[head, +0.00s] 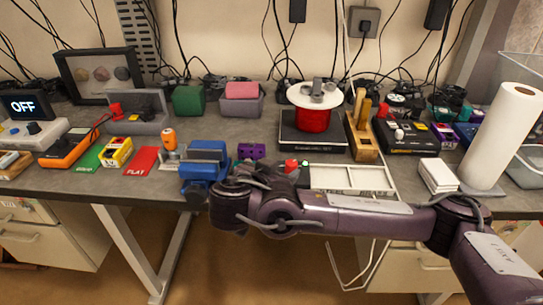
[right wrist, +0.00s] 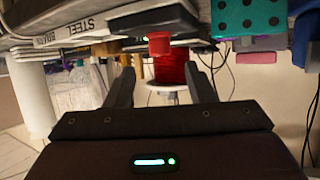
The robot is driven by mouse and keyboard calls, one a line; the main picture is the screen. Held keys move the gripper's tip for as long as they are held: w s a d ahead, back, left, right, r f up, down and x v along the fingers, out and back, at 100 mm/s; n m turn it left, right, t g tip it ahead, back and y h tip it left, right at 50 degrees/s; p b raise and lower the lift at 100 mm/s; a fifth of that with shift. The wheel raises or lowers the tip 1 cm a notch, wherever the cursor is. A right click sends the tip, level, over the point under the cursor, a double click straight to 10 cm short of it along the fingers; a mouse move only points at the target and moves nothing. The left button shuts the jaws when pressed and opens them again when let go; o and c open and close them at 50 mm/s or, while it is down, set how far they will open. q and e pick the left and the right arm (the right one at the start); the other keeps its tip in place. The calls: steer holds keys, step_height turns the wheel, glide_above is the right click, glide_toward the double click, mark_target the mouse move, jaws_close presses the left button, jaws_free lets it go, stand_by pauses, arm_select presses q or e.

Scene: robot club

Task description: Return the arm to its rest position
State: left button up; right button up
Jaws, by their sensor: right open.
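My right arm (head: 370,207) reaches in from the lower right of the head view and lies across the table's front edge. Its wrist end is beside the blue vise (head: 204,172), and its fingers are hidden there. In the right wrist view my right gripper (right wrist: 160,88) is open, with its two dark fingers apart and nothing held between them. My left gripper is not in view.
The sorting tray (head: 350,178) marked STEEL lies just behind my forearm. The red spool (head: 312,118) stands on a black base behind it. A paper roll (head: 500,135) and white stack (head: 438,175) stand at right. Open floor lies before the table (head: 120,190).

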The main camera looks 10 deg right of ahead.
steer(key=s+a+f+n+g+y, duration=0.4)
steer(key=s+a+f+n+y, duration=0.35)
steer(key=s+f, duration=0.35)
steer(key=s+d+f+n+g+y, duration=0.1)
steer(key=s+d+f+g, duration=0.1)
steer(key=s+d+f, duration=0.35)
steer(key=s+d+f+n+g, duration=0.1)
steer(key=s+d+f, duration=0.1)
steer(key=s+d, duration=0.6)
step_height(320, 180, down, 30)
steer(key=s+f+g+p, duration=0.1)
steer(key=s+g+p, duration=0.1)
steer(key=s+d+f, duration=0.2)
steer(key=s+f, duration=0.5)
steer(key=s, duration=0.2)
steer(key=s+d+f, duration=0.2)
steer(key=s+f, duration=0.5)
steer(key=s, duration=0.2)
steer(key=shift+n+g+p, duration=0.3)
steer(key=shift+n+p, duration=0.05)
